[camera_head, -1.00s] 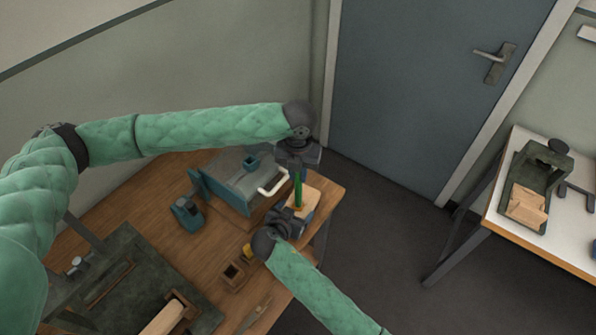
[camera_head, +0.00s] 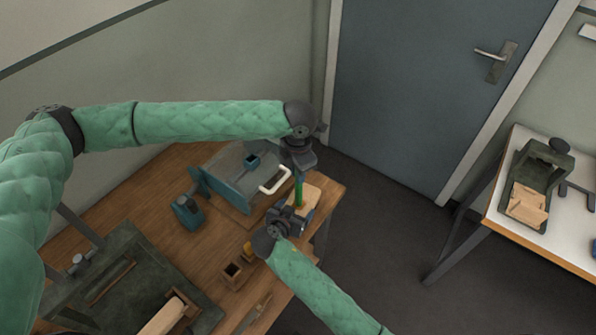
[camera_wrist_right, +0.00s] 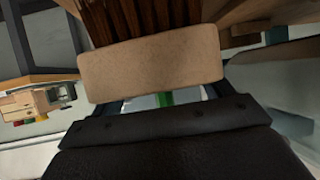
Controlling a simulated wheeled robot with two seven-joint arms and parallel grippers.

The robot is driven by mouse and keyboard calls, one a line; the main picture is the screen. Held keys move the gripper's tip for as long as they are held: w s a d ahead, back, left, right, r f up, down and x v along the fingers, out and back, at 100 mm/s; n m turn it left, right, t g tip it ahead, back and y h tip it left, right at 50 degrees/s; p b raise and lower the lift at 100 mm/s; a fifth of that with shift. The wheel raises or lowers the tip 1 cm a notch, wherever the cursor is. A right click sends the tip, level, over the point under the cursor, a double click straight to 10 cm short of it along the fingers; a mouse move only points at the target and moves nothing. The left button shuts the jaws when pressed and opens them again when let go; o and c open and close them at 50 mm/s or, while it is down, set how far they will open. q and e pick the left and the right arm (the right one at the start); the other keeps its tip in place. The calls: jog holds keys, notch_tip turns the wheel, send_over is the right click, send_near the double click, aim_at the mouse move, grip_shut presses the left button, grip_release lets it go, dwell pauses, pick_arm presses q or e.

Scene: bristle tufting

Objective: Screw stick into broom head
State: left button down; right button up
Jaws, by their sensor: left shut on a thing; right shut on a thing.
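The green stick (camera_head: 299,190) stands roughly upright near the right corner of the wooden table. My left gripper (camera_head: 299,170) is above it and shut on its upper part. The broom head is a pale wooden block (camera_head: 308,199) at the stick's lower end, and it also shows in the right wrist view (camera_wrist_right: 150,62) with dark brown bristles (camera_wrist_right: 140,17). My right gripper (camera_head: 292,218) is shut on the broom head from the near side. A bit of green stick (camera_wrist_right: 165,99) shows below the block in the right wrist view. The joint between stick and head is too small to judge.
A grey-blue box machine with a white handle (camera_head: 275,181) stands just left of the stick. A teal tool (camera_head: 187,212), a small wooden box (camera_head: 233,271) and a dark tray (camera_head: 128,262) are on the table (camera_head: 170,181). Open floor lies right.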

pick_arm(q)
jog(key=shift+d+m, duration=0.1)
jog(key=shift+m, duration=1.9)
jog(key=c, duration=1.3)
grip_release()
jog(key=shift+w, duration=0.1)
jog(key=shift+a, duration=0.2)
jog(key=shift+r, duration=2.25)
